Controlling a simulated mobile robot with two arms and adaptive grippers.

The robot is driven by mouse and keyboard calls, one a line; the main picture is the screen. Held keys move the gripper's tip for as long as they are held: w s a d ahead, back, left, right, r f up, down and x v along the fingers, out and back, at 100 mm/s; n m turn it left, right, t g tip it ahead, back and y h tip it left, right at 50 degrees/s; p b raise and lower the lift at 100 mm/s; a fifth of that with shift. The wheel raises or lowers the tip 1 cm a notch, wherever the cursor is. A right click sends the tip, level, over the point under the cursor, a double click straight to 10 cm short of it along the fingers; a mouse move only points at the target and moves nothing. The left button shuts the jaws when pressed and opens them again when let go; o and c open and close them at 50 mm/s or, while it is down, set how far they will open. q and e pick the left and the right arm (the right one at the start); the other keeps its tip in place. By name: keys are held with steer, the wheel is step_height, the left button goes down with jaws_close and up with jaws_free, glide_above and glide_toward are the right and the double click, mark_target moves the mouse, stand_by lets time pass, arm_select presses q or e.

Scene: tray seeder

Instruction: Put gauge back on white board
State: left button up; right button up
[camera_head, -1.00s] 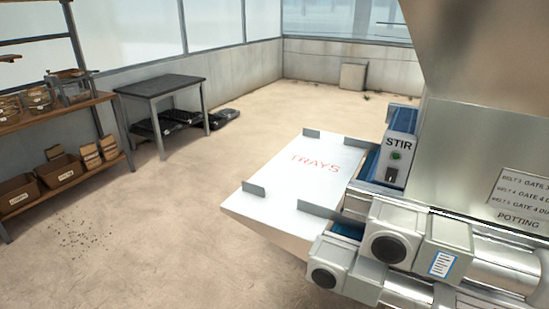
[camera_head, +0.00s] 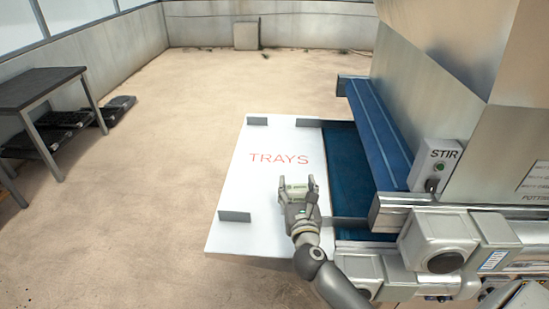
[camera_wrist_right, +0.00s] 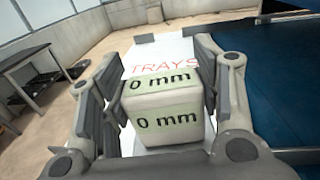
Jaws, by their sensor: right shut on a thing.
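The gauge (camera_wrist_right: 165,108) is a pale block marked "0 mm" on two faces. My right gripper (camera_wrist_right: 165,95) is shut on it, with a finger pad on each side. In the head view the gauge (camera_head: 297,187) shows small between the fingertips of my right gripper (camera_head: 298,190). The white board (camera_head: 262,190), with red "TRAYS" lettering, lies behind and below them. The gauge is over the board's right part, near the blue belt; I cannot tell whether it touches the board. My left gripper is not in view.
Small grey stops (camera_head: 235,216) stand on the board's edges. A blue belt (camera_head: 347,170) runs along its right side, beside the machine with the STIR box (camera_head: 436,165). A dark table (camera_head: 40,90) stands at left. The floor between is clear.

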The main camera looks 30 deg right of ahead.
steer(key=w+d+r+m+g+h+p, duration=0.1)
steer(key=w+d+r+h, duration=0.1)
steer(key=w+d, duration=0.3)
step_height(320, 180, down, 10)
steer(key=shift+w+a+f+b, duration=0.1)
steer(key=shift+w+f+b, duration=0.05)
steer(key=shift+b, duration=1.05)
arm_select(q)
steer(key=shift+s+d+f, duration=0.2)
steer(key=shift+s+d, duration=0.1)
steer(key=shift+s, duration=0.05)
arm_select(e)
steer(key=shift+m, duration=0.3)
steer(key=shift+f, duration=0.15)
steer(key=o, duration=1.2)
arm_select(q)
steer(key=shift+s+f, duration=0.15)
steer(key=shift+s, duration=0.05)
